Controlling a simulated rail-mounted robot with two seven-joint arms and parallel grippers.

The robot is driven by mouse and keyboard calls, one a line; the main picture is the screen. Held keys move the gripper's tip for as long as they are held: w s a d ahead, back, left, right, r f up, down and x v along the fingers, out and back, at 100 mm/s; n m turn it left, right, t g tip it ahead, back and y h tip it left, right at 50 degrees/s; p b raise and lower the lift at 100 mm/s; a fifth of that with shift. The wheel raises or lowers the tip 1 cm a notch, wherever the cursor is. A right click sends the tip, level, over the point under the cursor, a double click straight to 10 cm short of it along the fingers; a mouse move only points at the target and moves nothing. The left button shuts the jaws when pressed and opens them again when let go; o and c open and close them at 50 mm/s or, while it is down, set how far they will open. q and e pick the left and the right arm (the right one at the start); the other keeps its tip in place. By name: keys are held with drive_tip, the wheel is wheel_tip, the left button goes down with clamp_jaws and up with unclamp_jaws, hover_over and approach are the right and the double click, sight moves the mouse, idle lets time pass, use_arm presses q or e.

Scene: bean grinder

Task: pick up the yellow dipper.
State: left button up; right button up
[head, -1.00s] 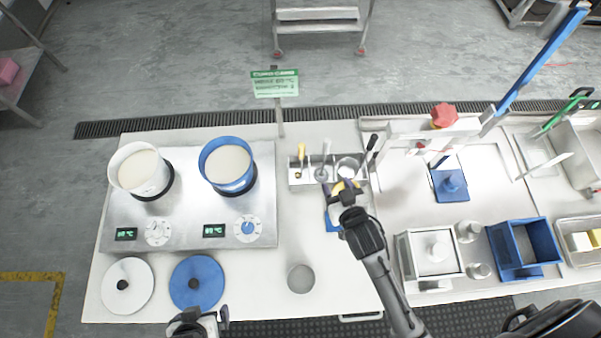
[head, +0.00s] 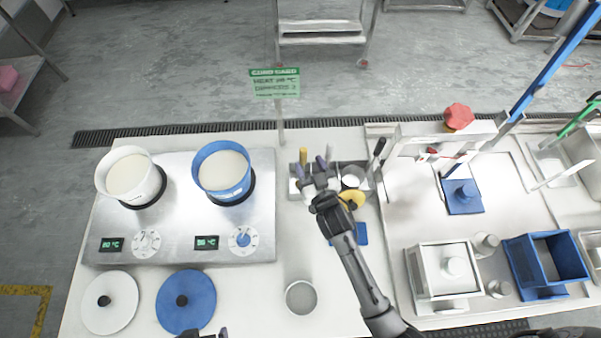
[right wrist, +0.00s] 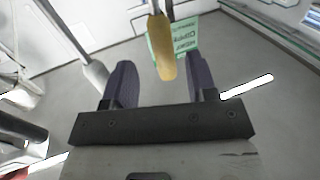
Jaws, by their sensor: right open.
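In the right wrist view the yellow handle (right wrist: 163,48) shows between the two dark fingertips (right wrist: 160,75), apart from both. The dipper's lower part is hidden. Only a small dark tip of my left gripper (head: 222,333) shows at the bottom edge of the head view.
A white pot (head: 128,180) and a blue pot (head: 223,175) stand on the hot plate. A grey cup (head: 300,297) stands in front.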

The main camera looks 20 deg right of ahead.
sight(301, 150)
drive_tip(key=shift+w+a+r, duration=0.1)
drive_tip(key=shift+w, duration=1.35)
drive_tip(key=shift+w+a+r, duration=0.1)
drive_tip(key=shift+w, duration=1.3)
clamp_jaws()
